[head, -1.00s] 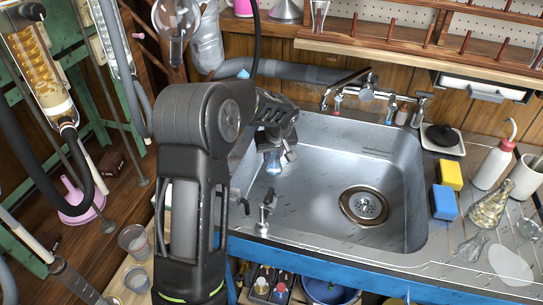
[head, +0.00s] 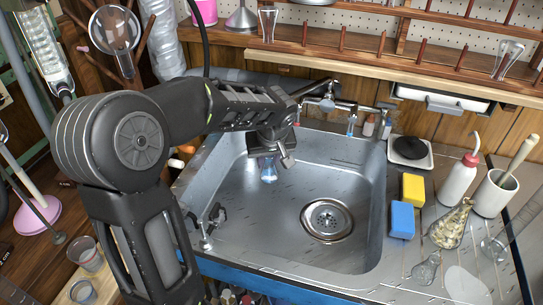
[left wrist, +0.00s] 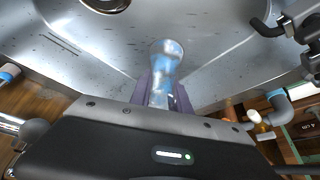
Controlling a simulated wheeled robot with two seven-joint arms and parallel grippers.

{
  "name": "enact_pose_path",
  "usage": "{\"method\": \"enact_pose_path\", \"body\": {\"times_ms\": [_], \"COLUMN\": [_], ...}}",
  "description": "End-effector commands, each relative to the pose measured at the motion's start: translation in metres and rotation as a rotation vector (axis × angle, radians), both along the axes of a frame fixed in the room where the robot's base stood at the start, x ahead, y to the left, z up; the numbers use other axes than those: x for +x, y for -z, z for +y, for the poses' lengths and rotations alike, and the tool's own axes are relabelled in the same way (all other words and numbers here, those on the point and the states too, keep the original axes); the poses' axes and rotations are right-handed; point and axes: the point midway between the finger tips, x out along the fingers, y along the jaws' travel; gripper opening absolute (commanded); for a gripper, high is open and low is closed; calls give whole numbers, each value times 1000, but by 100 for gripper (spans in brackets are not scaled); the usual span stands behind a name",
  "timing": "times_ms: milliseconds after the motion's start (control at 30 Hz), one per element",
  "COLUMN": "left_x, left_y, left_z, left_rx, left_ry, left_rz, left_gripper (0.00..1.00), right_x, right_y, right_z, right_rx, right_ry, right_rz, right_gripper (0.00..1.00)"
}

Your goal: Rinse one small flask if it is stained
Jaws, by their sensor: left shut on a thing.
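My left gripper (head: 268,148) is shut on the neck of a small glass flask (head: 268,173) over the back left part of the sink. The flask hangs below the gripper, with its bulb away from the fingers. It also shows in the left wrist view (left wrist: 165,62), between the purplish fingers, with a blue tint on the glass. I cannot tell whether the blue is a stain or liquid. The metal sink (head: 360,205) has a round drain (head: 327,219), right of the flask. The tap (head: 327,102) stands behind, to the flask's upper right. My right gripper is not in view.
A fixture with black knobs (head: 206,230) stands at the sink's front left rim. On the right counter are yellow (head: 413,188) and blue (head: 402,219) sponges, a wash bottle (head: 458,180) and glassware (head: 450,225). A peg shelf (head: 400,62) overhangs the back. The basin's right part is clear.

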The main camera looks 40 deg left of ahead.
Motion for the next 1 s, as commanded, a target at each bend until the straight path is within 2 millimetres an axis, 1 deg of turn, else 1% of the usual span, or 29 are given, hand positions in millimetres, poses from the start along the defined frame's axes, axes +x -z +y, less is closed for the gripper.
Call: {"method": "enact_pose_path", "body": {"times_ms": [167,267,467,567,1000], "left_x": [0,0,0,0,0], "left_y": [1,5,24,39,115], "left_z": [0,0,0,0,0], "left_rx": [0,0,0,1,0], "left_ry": [1,1,1,1,1], "left_rz": [0,0,2,1,2], "left_gripper": [0,0,0,0,0], "right_x": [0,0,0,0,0], "right_y": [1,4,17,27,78], "right_z": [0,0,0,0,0], "right_rx": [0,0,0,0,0], "right_ry": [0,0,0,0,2], "right_rz": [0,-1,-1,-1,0], "right_gripper": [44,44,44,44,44]}}
